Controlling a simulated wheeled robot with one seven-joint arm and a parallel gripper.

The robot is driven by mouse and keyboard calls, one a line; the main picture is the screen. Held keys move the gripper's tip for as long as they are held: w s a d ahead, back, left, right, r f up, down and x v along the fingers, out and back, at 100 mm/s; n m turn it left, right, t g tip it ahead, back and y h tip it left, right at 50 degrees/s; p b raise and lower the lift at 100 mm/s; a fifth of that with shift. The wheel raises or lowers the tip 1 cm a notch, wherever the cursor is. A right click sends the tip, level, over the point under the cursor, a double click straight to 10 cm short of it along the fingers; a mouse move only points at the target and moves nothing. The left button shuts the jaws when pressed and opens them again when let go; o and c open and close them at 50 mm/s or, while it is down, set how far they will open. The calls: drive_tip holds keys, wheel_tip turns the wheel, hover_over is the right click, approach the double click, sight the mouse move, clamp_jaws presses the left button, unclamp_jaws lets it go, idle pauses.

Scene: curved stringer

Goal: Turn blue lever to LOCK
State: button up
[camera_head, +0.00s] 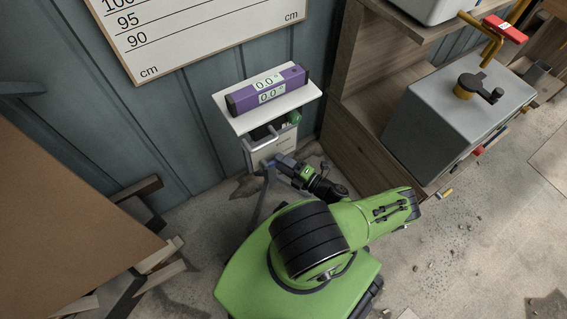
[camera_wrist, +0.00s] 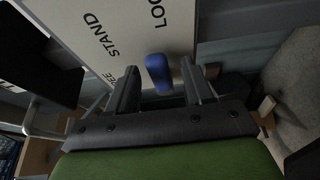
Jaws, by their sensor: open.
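The blue lever (camera_wrist: 158,74) shows in the wrist view as a rounded blue handle in front of a pale panel (camera_wrist: 97,22). The panel bears the words STAND and part of LOCK, plus a partly hidden word ending in "EE". My gripper (camera_wrist: 159,67) is open, with one finger on each side of the blue lever. I see gaps between the lever and both fingers. In the head view my gripper (camera_head: 272,163) is at the front of the pale box (camera_head: 272,150) under a white shelf; the lever is not clear there.
A purple device reading 0.0 (camera_head: 266,91) lies on the white shelf (camera_head: 312,92) above the box. A wooden rack (camera_head: 365,125) with a grey metal box (camera_head: 440,120) stands to the right. A brown board (camera_head: 60,215) is at the left.

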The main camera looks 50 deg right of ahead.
drive_tip(key=s+d, duration=0.1)
drive_tip(key=s, duration=1.4)
drive_tip(key=shift+s+d, duration=0.3)
drive_tip(key=shift+s, duration=0.05)
